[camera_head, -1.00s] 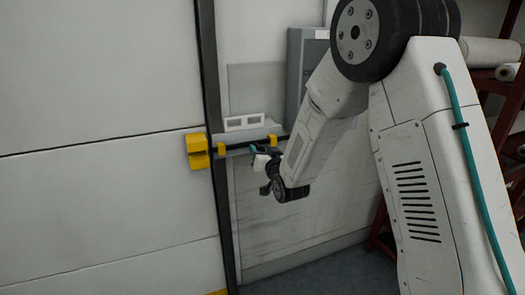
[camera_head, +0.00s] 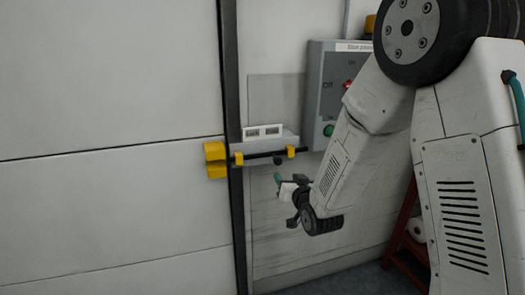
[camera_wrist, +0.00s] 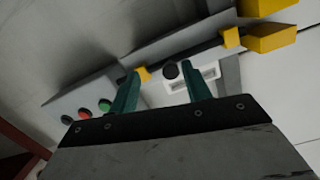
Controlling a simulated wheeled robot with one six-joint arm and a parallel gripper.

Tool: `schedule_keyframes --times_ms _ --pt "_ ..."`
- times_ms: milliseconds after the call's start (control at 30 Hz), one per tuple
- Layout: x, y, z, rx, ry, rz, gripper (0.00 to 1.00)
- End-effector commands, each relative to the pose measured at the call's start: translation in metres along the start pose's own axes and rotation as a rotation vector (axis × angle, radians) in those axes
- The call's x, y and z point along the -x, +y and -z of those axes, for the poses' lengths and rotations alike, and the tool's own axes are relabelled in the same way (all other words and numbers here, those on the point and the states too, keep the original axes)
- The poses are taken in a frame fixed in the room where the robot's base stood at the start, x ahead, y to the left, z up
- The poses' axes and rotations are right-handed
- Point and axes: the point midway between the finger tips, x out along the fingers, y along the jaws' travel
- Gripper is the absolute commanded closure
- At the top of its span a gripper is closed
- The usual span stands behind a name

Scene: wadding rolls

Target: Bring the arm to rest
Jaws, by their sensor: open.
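My gripper (camera_head: 284,184) hangs just below and in front of a black bolt rod (camera_head: 262,155) held in yellow brackets on the wall. Its teal fingers show in the wrist view (camera_wrist: 162,88), spread apart with nothing between them. The fingers look clear of the rod. My arm is bent, with the forearm slanting down to the left.
A yellow catch (camera_head: 215,161) sits on the large pale panel (camera_head: 110,110) at left. A grey control box (camera_head: 324,92) with red and green buttons is on the wall close behind my forearm. A dark red rack (camera_head: 407,245) stands low at right. Grey floor shows below.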

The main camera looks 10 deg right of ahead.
Motion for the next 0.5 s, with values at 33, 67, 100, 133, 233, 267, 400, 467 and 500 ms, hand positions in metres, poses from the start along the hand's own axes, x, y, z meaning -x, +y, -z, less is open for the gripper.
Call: schedule_keyframes --times_ms 33,67,100,133,233,267,400,467,500 --pt "0.002 0.004 -0.017 0.008 -0.080 -0.017 0.52" --pt "0.004 0.006 -0.030 0.014 -0.142 -0.029 0.52" --pt "0.009 0.010 -0.047 0.024 -0.230 -0.045 0.52" --pt "0.014 0.012 -0.057 0.032 -0.295 -0.057 0.52" --pt "0.039 0.018 -0.076 0.054 -0.501 -0.095 0.52" --pt "0.048 0.020 -0.079 0.061 -0.558 -0.105 0.52" --pt "0.098 0.026 -0.078 0.083 -0.810 -0.147 0.52" --pt "0.124 0.028 -0.073 0.088 -0.910 -0.163 0.52" --pt "0.142 0.029 -0.067 0.092 -0.974 -0.172 0.52"
